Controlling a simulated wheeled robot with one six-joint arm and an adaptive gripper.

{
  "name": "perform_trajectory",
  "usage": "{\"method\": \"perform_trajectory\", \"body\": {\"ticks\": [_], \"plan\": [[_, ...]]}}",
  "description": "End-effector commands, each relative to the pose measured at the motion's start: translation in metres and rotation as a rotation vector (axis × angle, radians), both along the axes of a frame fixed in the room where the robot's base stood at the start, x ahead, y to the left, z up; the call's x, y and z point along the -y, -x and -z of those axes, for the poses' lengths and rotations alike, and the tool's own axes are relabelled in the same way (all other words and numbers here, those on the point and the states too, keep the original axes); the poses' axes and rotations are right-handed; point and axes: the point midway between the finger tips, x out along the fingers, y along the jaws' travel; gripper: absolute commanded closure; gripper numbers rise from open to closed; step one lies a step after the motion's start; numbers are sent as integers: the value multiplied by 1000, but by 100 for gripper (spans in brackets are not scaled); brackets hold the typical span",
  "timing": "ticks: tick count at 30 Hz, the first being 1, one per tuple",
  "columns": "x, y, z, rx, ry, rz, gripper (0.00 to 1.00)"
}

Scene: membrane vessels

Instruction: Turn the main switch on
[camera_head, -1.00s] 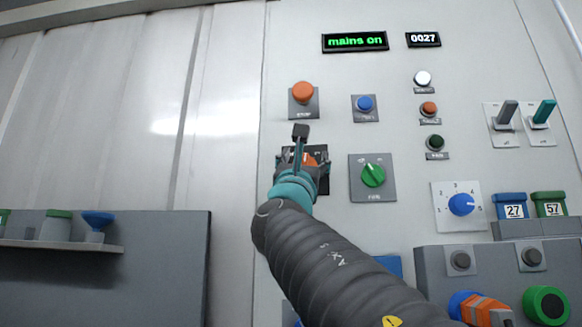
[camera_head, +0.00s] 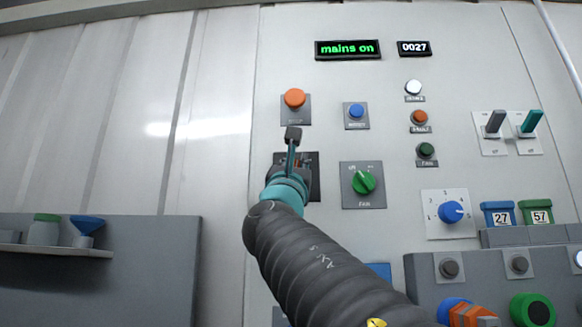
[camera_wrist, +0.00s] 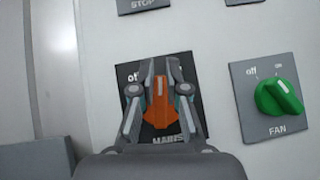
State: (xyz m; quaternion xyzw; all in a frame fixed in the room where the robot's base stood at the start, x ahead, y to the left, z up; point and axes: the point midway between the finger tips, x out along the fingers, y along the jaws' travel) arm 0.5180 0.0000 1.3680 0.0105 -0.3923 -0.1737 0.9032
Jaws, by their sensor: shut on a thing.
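The main switch (camera_wrist: 160,100) is an orange rotary handle on a black plate marked "off" and "MAINS" in the wrist view. Its handle stands about upright between my fingers. My gripper (camera_wrist: 158,88) is shut on the handle, one finger along each side. In the head view my gripper (camera_head: 290,168) covers most of the switch plate (camera_head: 313,172). The display (camera_head: 347,49) at the top of the panel reads "mains on" in green.
A green fan knob (camera_head: 363,182) is close to the right of the switch. An orange stop button (camera_head: 294,98) is above it, with a blue button (camera_head: 356,111) to its right. Two levers (camera_head: 494,124) are farther right. A grey shelf (camera_head: 60,249) is at lower left.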

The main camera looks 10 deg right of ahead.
Motion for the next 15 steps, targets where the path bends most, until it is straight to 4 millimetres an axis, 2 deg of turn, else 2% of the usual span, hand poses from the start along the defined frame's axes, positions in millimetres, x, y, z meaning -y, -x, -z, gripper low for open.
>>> {"method": "perform_trajectory", "body": {"ticks": [1, 8, 15], "plan": [[-1, -9, 7, -14, -6, -2, 100], [-2, -11, 9, 10, -93, -5, 100], [-1, -10, 9, 62, -254, -6, 100]]}}
